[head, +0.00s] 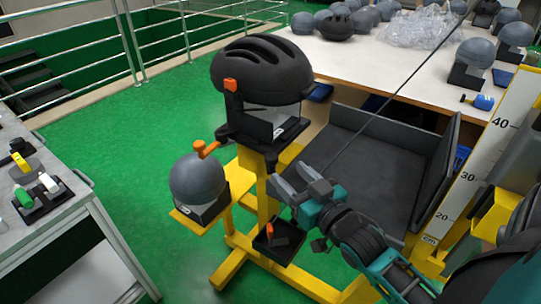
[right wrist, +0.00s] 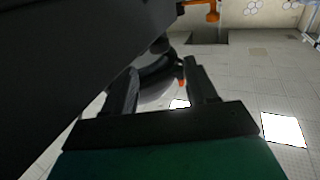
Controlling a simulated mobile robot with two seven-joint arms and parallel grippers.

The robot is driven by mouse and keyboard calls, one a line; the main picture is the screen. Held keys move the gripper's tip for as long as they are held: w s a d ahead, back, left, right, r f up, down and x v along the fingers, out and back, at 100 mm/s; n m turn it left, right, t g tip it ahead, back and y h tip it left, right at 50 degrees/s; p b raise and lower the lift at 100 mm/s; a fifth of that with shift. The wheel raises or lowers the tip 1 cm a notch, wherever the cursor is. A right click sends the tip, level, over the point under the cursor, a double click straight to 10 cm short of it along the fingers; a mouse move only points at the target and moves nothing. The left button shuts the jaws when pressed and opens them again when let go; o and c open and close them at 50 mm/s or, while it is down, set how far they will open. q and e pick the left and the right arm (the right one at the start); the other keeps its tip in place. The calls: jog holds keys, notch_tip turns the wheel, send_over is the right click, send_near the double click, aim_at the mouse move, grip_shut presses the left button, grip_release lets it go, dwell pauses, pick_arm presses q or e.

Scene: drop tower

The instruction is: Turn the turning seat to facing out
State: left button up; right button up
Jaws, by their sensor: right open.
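The turning seat (head: 243,137) is a black plate on top of a yellow post (head: 262,180). It carries a black helmet (head: 262,68) with an orange clip on a pale headform. An orange handle (head: 206,149) sticks out from the seat's left side; an orange part like it shows at the top of the right wrist view (right wrist: 208,8). My right gripper (head: 287,182) is open and empty, beside the post, below and right of the seat, apart from the handle. In the right wrist view its fingers (right wrist: 160,82) stand apart below a large dark surface. My left gripper is not in view.
A bare grey headform (head: 197,178) stands on a yellow bracket left of the post. A small black tray (head: 279,246) sits low in front. A dark grey bin (head: 370,165) and a height scale (head: 487,140) are on the right. Green floor is free at left.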

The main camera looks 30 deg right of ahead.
aim_at(275, 160)
jog(key=w, duration=0.8)
jog(key=shift+w, duration=0.2)
grip_shut()
dwell(0.4)
